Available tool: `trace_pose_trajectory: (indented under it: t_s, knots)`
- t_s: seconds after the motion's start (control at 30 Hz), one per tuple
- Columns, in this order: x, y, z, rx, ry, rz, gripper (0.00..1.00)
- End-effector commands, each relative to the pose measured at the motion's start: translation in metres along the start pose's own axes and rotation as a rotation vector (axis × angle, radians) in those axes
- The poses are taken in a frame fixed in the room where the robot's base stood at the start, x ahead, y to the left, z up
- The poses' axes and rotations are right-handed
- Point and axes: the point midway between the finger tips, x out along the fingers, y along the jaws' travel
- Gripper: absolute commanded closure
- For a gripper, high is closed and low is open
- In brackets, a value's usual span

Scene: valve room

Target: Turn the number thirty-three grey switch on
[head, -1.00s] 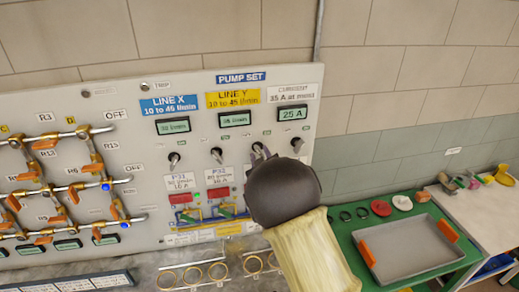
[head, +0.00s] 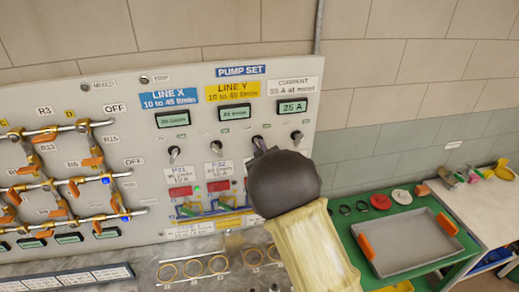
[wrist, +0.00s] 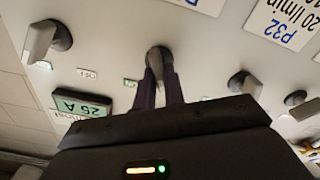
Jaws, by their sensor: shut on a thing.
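A row of grey lever switches runs under the displays of the pump set panel (head: 332,66). The third switch from the left is at my gripper (head: 259,144) in the head view. In the wrist view this grey switch (wrist: 158,57) has its lever between the two dark fingers of my gripper (wrist: 161,85), which is shut on it. The P32 label (head: 217,163) belongs to the second switch (head: 216,149). The label under the held switch is hidden behind my wrist, so its number cannot be read.
The first switch (head: 174,153) and fourth switch (head: 297,135) stand free on either side. A grey tray (head: 410,246) sits on a green bench at the lower right.

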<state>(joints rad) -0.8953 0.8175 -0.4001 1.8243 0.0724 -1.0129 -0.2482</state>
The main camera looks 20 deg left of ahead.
Motion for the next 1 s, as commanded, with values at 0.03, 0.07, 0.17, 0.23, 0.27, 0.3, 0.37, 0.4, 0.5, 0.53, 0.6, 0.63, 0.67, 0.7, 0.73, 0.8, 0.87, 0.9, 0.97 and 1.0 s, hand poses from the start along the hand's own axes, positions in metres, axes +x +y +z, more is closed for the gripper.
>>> trace_pose_trajectory:
  t_s: [0.03,0.07,0.17,0.23,0.27,0.3,0.37,0.4,0.5,0.53,0.6,0.63,0.67,0.7,0.73,0.8,0.87,0.9,0.97,1.0]
  knots:
    - [0.0000,-0.0012,0.0020,0.013,0.002,0.000,1.00]
    - [0.0000,-0.0013,0.0022,0.022,0.002,0.000,1.00]
    - [-0.0001,-0.0013,0.0037,0.058,0.002,0.001,1.00]
    - [-0.0001,-0.0017,0.0037,0.092,0.004,0.000,1.00]
    - [-0.0001,-0.0017,0.0043,0.107,0.003,0.000,1.00]
    - [-0.0001,-0.0014,0.0052,0.131,0.003,0.001,1.00]
    - [-0.0002,-0.0016,0.0053,0.169,0.004,0.001,1.00]
    - [-0.0002,-0.0017,0.0060,0.197,0.003,0.001,1.00]
    - [-0.0003,-0.0017,0.0066,0.271,0.004,0.001,1.00]
    - [-0.0003,-0.0009,0.0068,0.293,0.004,0.002,1.00]
    - [-0.0003,-0.0009,0.0068,0.349,0.005,0.002,1.00]
    - [-0.0002,-0.0008,0.0069,0.375,0.005,0.002,1.00]
    - [-0.0002,-0.0008,0.0073,0.399,0.004,0.001,1.00]
    - [-0.0003,-0.0007,0.0068,0.432,0.005,0.001,1.00]
    - [-0.0003,-0.0003,0.0074,0.456,0.004,0.001,1.00]
    - [-0.0004,0.0000,0.0073,0.515,0.005,0.001,1.00]
    - [-0.0002,-0.0001,0.0074,0.566,0.005,0.001,1.00]
    - [-0.0003,0.0002,0.0076,0.602,0.004,0.001,1.00]
    - [-0.0004,0.0003,0.0077,0.655,0.004,0.001,1.00]
    - [-0.0003,0.0008,0.0081,0.688,0.003,0.001,1.00]
